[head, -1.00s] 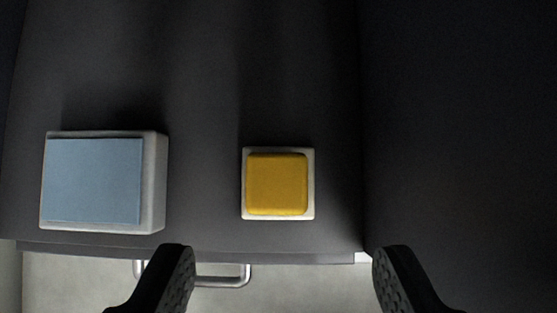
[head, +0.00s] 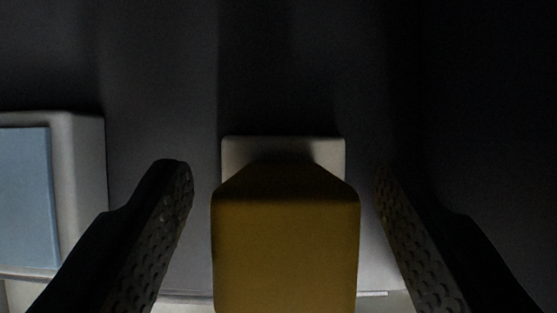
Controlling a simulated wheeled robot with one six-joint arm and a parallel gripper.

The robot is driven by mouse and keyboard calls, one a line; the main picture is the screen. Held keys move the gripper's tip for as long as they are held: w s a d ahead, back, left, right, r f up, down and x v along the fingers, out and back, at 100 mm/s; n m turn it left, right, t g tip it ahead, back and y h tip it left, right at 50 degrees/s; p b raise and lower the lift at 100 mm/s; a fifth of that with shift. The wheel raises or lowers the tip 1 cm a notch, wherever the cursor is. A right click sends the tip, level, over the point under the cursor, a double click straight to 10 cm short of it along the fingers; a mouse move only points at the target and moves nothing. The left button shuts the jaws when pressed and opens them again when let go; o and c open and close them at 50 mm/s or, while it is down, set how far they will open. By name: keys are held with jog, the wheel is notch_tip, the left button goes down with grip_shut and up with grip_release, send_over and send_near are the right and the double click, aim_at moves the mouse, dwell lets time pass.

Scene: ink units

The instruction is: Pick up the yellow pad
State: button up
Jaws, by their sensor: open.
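The yellow pad (head: 285,245) stands up from a square white base (head: 282,146) on the dark surface. It is large in the lower middle of the head view, its near end cut off by the bottom edge. My gripper (head: 285,190) is open, with one black textured finger on each side of the pad. A gap shows between each finger and the pad, so neither appears to touch it.
A white box with a blue top (head: 28,195) stands to the left, partly out of view, close beyond my left finger. The dark surface (head: 160,90) behind the pad is clear. A pale front edge shows at the bottom.

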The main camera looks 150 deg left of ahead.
jog(key=shift+w+d+f, duration=0.15)
jog(key=shift+w+f, duration=0.2)
jog(key=shift+f, duration=0.25)
jog(key=c, duration=1.1)
jog(key=shift+r, duration=0.15)
notch_tip(320, 180, up, 10)
jog(key=shift+f, duration=0.1)
